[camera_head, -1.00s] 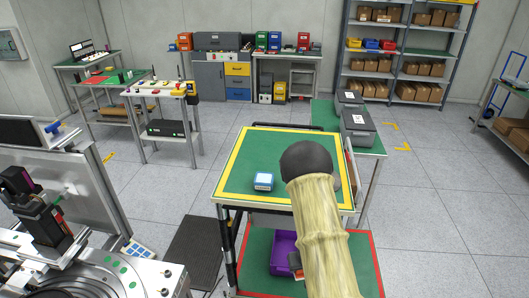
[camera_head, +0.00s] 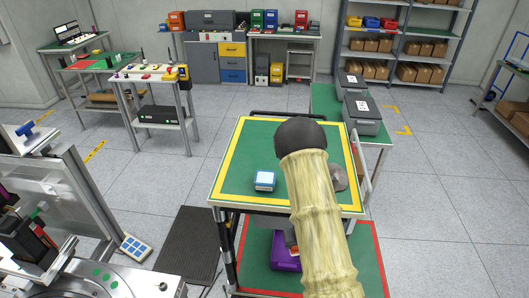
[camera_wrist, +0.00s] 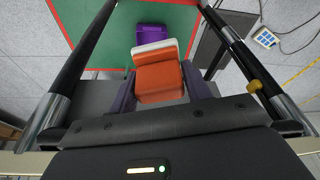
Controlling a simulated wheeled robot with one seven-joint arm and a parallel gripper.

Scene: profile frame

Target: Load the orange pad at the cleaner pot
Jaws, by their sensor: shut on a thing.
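The orange pad (camera_wrist: 160,78), with a pale layer at its far edge, is between my gripper's (camera_wrist: 160,88) two dark fingers in the wrist view. My gripper is shut on it. A purple bin (camera_wrist: 152,34) shows just beyond the pad, over the green lower shelf. In the head view my arm hides most of my gripper; a bit of orange (camera_head: 295,250) shows above the purple bin (camera_head: 284,264). I cannot pick out the cleaner pot for certain. A grey rounded thing (camera_head: 339,178) on the cart top is partly hidden behind my arm.
The cart's green top (camera_head: 240,155) has a yellow border and bears a small blue-and-white box (camera_head: 264,181). The red-edged lower shelf (camera_head: 364,265) is beneath. A green table (camera_head: 324,102) with grey cases stands behind. Floor to the right is clear.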

